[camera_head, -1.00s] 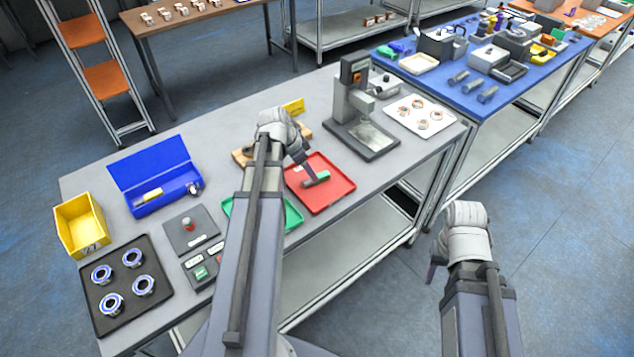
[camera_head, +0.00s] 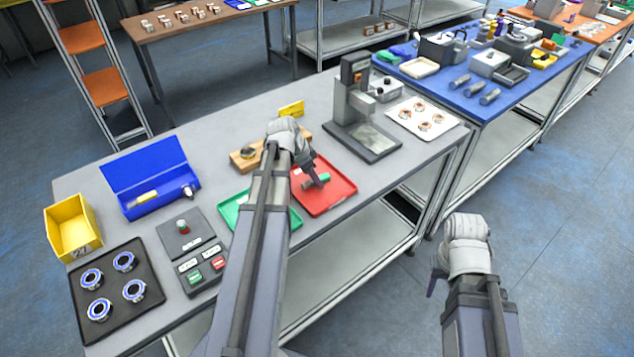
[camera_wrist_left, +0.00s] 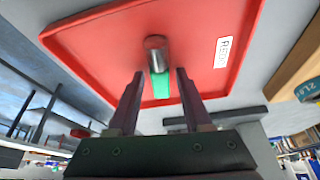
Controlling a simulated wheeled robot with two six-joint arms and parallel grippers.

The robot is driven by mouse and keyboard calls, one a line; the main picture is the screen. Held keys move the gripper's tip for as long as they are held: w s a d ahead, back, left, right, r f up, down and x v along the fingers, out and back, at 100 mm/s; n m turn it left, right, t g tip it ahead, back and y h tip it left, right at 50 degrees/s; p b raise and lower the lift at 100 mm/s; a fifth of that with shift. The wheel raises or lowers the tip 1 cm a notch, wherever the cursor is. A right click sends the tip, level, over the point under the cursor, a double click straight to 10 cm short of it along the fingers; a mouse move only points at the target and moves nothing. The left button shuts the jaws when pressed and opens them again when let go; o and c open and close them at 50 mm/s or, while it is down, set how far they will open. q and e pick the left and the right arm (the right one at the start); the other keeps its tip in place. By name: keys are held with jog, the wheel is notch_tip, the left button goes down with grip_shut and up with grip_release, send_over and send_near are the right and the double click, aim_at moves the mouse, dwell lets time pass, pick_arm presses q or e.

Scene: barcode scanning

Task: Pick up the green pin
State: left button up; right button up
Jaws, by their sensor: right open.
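The green pin (camera_head: 322,177) lies on the red tray (camera_head: 340,200). In the left wrist view the pin (camera_wrist_left: 160,85) shows a green part and a grey metal end, on the red tray (camera_wrist_left: 205,75). My left gripper (camera_wrist_left: 160,76) is open, with its fingertips on either side of the pin's green part and a gap visible at each side. In the head view my left gripper (camera_head: 314,180) is over the tray and partly hides the pin. My right gripper (camera_head: 432,284) is away from the table, at the lower right.
A green tray (camera_head: 232,212) lies left of the red tray, partly behind my left arm. A wooden block (camera_head: 243,160) and a grey press (camera_head: 360,110) stand behind. A control box (camera_head: 190,245), blue bin (camera_head: 150,185), yellow bin (camera_head: 72,228) and black tray (camera_head: 120,315) are at left.

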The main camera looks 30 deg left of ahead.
pick_arm(q)
grip_shut()
dwell(0.6)
notch_tip(320, 180, up, 7)
jog(key=p, duration=0.7)
jog(key=shift+r, duration=0.1)
jog(key=shift+r+p, duration=0.15)
jog(key=shift+p, duration=0.15)
jog(key=shift+s, duration=0.1)
